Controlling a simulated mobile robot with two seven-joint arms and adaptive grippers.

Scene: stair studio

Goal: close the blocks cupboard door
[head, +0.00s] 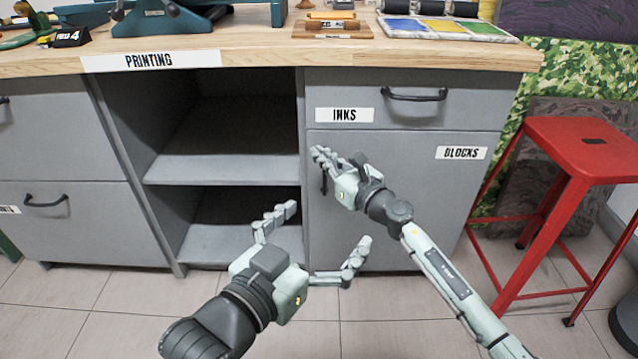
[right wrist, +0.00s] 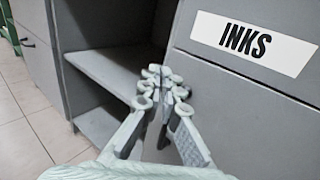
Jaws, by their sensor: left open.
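The blocks cupboard door (head: 425,205) is a grey panel under the inks drawer, with a "BLOCKS" label (head: 461,153) at its top right. In the head view it looks flush or nearly flush with the cabinet front. My right gripper (head: 322,158) is at the door's upper left edge, its fingers together. In the right wrist view the fingertips (right wrist: 165,78) meet in front of that edge. A dark handle (head: 324,182) shows partly beside the fingers; I cannot tell whether they touch it. My left gripper (head: 326,227) is open and empty, lower down in front of the cabinet.
The inks drawer (head: 470,112) with a dark handle is directly above the door. Open shelves (head: 225,168) lie to the left. A red stool (head: 580,145) stands close on the right. The wooden worktop (head: 270,55) overhangs the cabinet. Tiled floor (head: 100,310) is clear in front.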

